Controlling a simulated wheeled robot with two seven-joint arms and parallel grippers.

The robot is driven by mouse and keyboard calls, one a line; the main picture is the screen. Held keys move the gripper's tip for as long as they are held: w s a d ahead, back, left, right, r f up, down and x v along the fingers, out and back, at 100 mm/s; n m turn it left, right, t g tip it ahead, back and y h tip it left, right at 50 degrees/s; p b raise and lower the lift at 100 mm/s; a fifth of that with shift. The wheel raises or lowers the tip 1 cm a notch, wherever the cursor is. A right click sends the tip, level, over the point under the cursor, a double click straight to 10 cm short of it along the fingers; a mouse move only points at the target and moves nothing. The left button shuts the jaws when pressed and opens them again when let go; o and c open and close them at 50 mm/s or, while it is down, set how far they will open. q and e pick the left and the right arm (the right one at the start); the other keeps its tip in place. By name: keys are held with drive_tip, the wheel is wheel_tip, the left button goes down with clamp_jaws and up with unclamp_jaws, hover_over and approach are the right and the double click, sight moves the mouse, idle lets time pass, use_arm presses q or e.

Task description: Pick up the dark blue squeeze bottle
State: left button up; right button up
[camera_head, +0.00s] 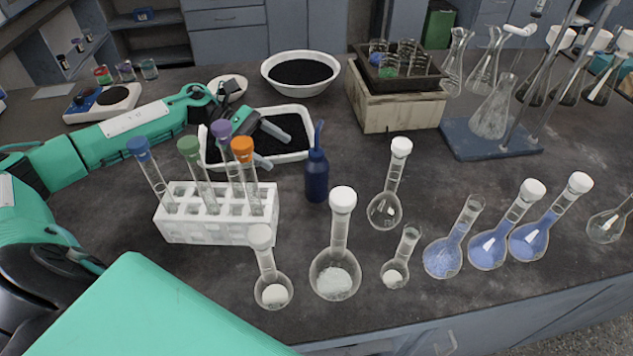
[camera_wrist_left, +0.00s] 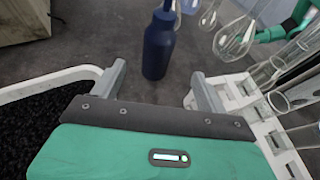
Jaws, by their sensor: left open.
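The dark blue squeeze bottle (camera_head: 317,177) stands upright on the dark bench near the middle of the head view, its thin nozzle pointing up. My left gripper (camera_head: 278,150) is open and empty, just left of the bottle and over the right part of the white tray. In the left wrist view, the bottle (camera_wrist_left: 158,47) stands ahead of the open fingers (camera_wrist_left: 158,76), in line with the gap between them and apart from both. Its nozzle top is cut off there.
A white rack (camera_head: 216,232) with several stoppered tubes stands close in front of the left gripper. The white tray (camera_head: 305,150) of black grains lies beneath it. Several flasks (camera_head: 341,272) stand in front and right of the bottle. A wooden box (camera_head: 395,110) stands behind right.

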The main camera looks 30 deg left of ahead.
use_arm(q)
drive_tip(key=p, duration=0.2)
approach(324, 175)
drive_tip(key=d+f, duration=0.1)
drive_tip(key=w+d+f, duration=0.1)
drive_tip(key=d+f, duration=0.1)
drive_tip(key=f, duration=0.1)
drive_tip(key=shift+w+d, duration=0.35)
drive_tip(key=shift+w, duration=0.05)
drive_tip(key=x, duration=0.1)
drive_tip(key=p+x, duration=0.1)
drive_tip(key=x, duration=0.1)
drive_tip(key=shift+w+d+r, duration=0.15)
drive_tip(key=shift+w+d, duration=0.1)
drive_tip(key=shift+d, duration=0.2)
drive_tip(key=shift+w+d+f, duration=0.1)
drive_tip(key=shift+d+f, duration=0.25)
drive_tip(key=shift+d, duration=0.2)
use_arm(e)
drive_tip(key=s+d+f, duration=0.2)
drive_tip(key=s+f, duration=0.4)
drive_tip(key=f, duration=0.2)
drive_tip(key=shift+s+d, duration=0.25)
drive_tip(key=shift+s, duration=0.05)
use_arm(q)
drive_tip(key=c, duration=0.7)
